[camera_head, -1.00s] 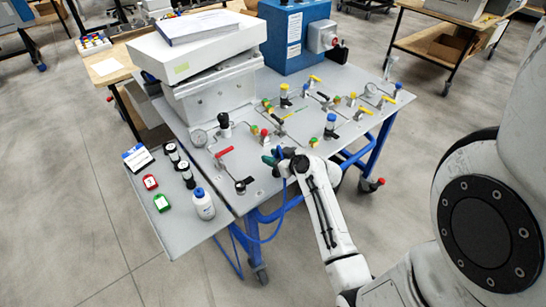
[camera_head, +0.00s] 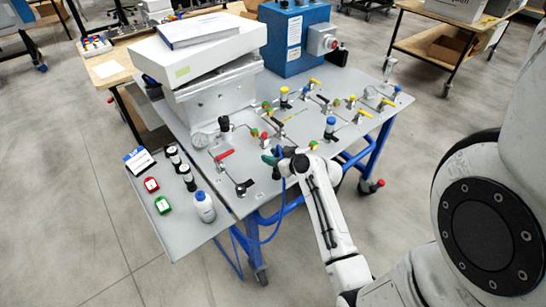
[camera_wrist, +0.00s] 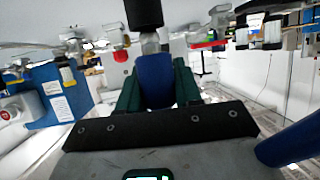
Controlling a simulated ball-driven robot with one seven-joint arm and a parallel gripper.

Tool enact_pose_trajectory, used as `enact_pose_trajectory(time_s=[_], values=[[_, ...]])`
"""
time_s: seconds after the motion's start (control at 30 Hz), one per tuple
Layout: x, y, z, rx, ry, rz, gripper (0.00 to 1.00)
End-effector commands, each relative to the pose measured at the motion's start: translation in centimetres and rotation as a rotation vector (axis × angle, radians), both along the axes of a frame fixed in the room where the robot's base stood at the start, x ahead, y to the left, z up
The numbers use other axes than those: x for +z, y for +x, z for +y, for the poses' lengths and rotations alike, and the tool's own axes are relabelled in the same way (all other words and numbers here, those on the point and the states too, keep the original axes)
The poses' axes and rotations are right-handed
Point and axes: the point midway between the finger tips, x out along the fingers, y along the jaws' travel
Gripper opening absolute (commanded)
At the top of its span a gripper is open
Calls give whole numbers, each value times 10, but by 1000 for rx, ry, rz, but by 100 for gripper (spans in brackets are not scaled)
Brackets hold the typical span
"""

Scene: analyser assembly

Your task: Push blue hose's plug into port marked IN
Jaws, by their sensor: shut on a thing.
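My gripper (camera_head: 269,157) is low over the near edge of the grey panel table (camera_head: 272,205). Its green fingers (camera_wrist: 187,82) are shut on the blue plug (camera_wrist: 155,80), which sits between them in the wrist view. The blue hose (camera_head: 281,197) hangs from the gripper and loops down past the table edge; a thick blue length (camera_wrist: 290,145) crosses the right of the wrist view. A metal fitting (camera_wrist: 150,43) with a black cylinder (camera_wrist: 143,13) appears just beyond the plug; I cannot tell whether they touch. No IN marking is readable.
A red-handled valve (camera_head: 224,154) and a black-handled valve (camera_head: 243,186) stand left of my gripper. A blue-topped fitting (camera_head: 330,128) stands to the right. A blue box (camera_head: 294,38) stands at the back.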

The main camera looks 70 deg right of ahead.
Motion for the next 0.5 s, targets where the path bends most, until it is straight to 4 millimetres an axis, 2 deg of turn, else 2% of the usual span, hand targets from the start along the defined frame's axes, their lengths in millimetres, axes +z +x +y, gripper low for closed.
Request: enact_pose_trajectory(time_s=[0.5], values=[[21,0,0,0,-1,-1,3]])
